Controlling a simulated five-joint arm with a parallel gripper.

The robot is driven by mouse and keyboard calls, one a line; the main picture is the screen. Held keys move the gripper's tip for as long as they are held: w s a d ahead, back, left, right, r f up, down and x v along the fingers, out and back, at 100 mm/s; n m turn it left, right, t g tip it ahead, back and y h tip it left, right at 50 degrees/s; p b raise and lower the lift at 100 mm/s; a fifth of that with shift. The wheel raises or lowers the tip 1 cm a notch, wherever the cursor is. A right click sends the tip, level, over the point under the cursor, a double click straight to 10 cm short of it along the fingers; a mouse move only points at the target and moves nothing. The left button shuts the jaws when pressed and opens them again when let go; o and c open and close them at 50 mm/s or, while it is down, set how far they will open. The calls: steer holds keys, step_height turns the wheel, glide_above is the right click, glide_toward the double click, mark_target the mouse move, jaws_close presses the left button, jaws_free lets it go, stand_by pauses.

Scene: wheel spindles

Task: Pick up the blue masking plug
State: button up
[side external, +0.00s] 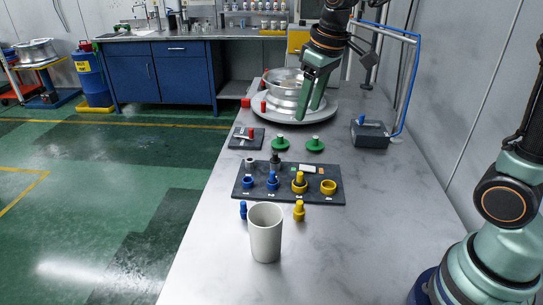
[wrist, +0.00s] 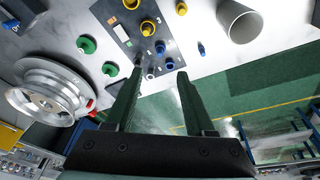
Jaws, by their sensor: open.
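A small upright blue plug (side external: 243,209) stands on the table in front of the dark tray, beside the cup; it also shows in the wrist view (wrist: 201,48). A blue ring-like piece (side external: 248,183) and a taller blue piece (side external: 272,180) sit on the tray, and blue pieces show there in the wrist view (wrist: 160,47). Which blue piece is the masking plug is not certain from the frames. My gripper (side external: 310,112) is open and empty, pointing down beside the silver wheel, well behind the tray. Its two fingers (wrist: 158,74) are spread apart in the wrist view.
The dark tray (side external: 240,195) also holds yellow and grey pieces. A yellow plug (side external: 299,211) and a pale cup (side external: 265,240) stand in front of it. Two green discs (side external: 315,145) lie behind. The silver wheel (side external: 285,92) is close to my gripper.

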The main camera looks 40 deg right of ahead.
steer(key=w+f+n+g, duration=0.1)
steer(key=w+f, duration=0.3)
steer(key=w, duration=0.2)
steer(key=n+g, duration=0.1)
steer(key=g, duration=0.1)
glide_above(273, 172)
step_height(273, 172, down, 6)
step_height(273, 172, down, 12)
steer(key=shift+r, duration=0.1)
jaws_close()
